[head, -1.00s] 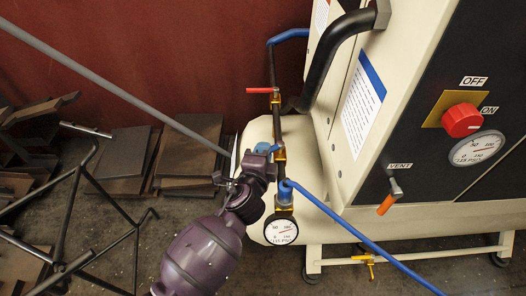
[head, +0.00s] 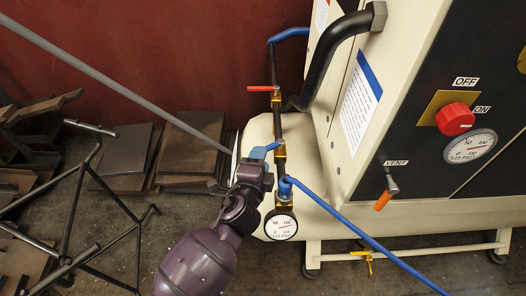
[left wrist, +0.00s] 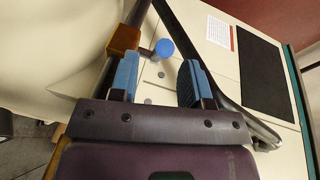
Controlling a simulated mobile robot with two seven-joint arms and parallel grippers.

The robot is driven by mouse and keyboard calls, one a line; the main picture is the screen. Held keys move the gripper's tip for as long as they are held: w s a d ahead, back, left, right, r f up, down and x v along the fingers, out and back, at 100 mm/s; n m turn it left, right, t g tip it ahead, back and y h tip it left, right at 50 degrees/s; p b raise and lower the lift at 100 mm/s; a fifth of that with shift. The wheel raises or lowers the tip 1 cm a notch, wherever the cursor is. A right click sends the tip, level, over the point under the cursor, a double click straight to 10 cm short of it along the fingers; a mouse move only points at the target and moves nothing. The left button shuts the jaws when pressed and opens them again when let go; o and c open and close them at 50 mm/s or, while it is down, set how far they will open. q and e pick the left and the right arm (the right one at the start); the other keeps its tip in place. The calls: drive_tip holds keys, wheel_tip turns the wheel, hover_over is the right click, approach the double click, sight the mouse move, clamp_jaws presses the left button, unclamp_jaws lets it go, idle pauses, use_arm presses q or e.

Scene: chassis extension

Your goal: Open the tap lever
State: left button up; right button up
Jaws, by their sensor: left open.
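A blue tap lever (head: 263,151) sits on the brass fitting (head: 280,148) of the dark vertical pipe in the head view. My left gripper (head: 255,165) is just below and beside the lever, partly hiding it. In the left wrist view the left gripper (left wrist: 158,68) is open, with blue pads on both fingers and nothing held. The rounded blue end of the lever (left wrist: 165,47) shows ahead between the fingers, near their tips. A brass block (left wrist: 124,38) is beside it. I cannot tell whether a finger touches the lever. My right gripper is not in view.
A red lever (head: 262,88) is higher on the pipe, and a pressure gauge (head: 281,225) lower. A blue hose (head: 350,228) runs to the lower right. The cream machine (head: 335,110) carries a red knob (head: 455,119) and an orange vent lever (head: 385,199). Wooden boards (head: 125,150) lie left.

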use_arm(q)
drive_tip(key=p+v, duration=0.1)
drive_tip(key=v, duration=0.5)
drive_tip(key=shift+s, duration=0.4)
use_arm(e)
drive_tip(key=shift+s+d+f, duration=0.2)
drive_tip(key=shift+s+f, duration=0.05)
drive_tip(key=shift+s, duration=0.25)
use_arm(q)
drive_tip(key=shift+a, duration=0.1)
